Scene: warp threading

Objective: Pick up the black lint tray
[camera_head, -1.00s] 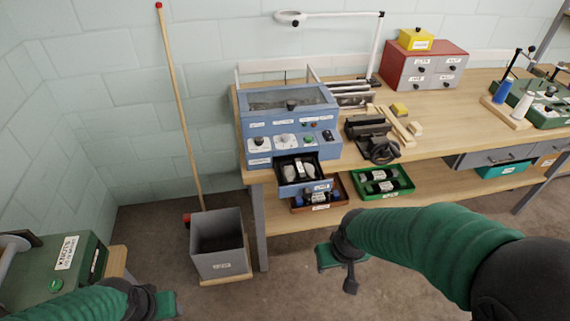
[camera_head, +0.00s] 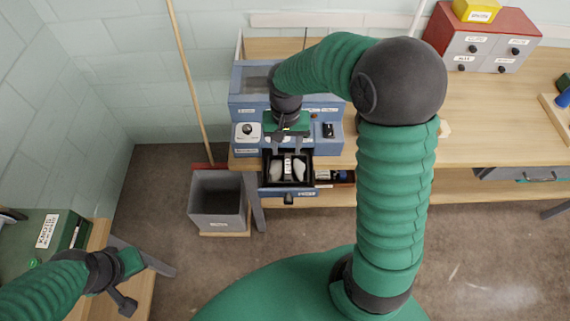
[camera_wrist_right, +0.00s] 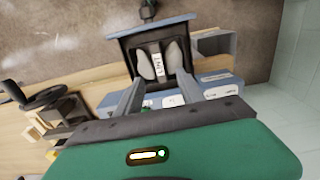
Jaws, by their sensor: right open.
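The black lint tray (camera_head: 274,176) sits in the pulled-out drawer (camera_head: 290,193) of the blue machine (camera_head: 245,113). It holds pale lint lumps and a labelled strip across its middle; it also shows in the right wrist view (camera_wrist_right: 163,82). My right gripper (camera_head: 286,152) is over the machine's front, pointing down at the tray, its fingers apart and empty. In the right wrist view, the open fingers (camera_wrist_right: 172,88) frame the tray from either side, and I cannot tell their height above it. My left gripper (camera_head: 128,283) is at the lower left, far from the tray; its jaw opening is unclear.
A grey bin (camera_head: 218,200) stands on the floor left of the bench leg. A wooden pole (camera_head: 188,80) leans on the wall. The wooden bench (camera_head: 480,120) carries a red drawer cabinet (camera_head: 485,40). A green box (camera_head: 45,235) is at the left.

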